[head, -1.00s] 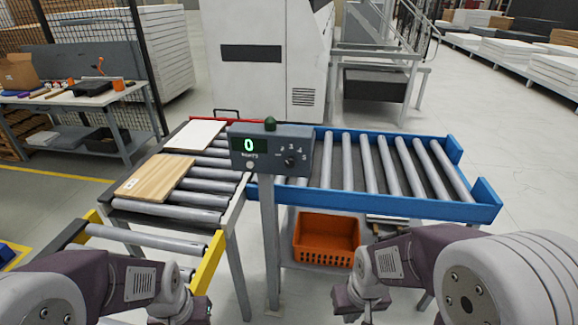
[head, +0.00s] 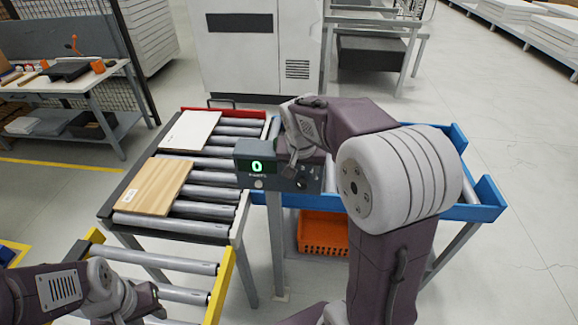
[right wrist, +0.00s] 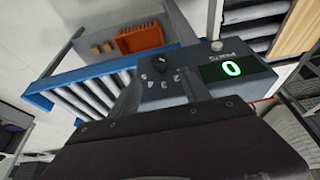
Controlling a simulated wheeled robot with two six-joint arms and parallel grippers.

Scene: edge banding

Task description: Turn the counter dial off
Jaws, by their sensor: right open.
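The counter (head: 257,165) is a grey box on a post, with a green lit "0" on its display. Its black dial (head: 301,184) sits low on the right of the face, partly shaded by my right arm. The right wrist view shows the dial (right wrist: 160,63) clear, with numbers beside it, and the display (right wrist: 230,68). I cannot tell for sure which mark the dial points to. My right gripper (head: 291,167) is open and empty, in front of the counter face just above and left of the dial, apparently not touching it. My left gripper (head: 140,306) is low at the left, its fingers unclear.
A roller conveyor with a wood board (head: 153,187) and a white board (head: 190,130) stands left of the counter. A blue-framed conveyor (head: 487,203) runs behind and right. An orange crate (head: 322,236) is below it. A workbench (head: 70,85) stands at the far left.

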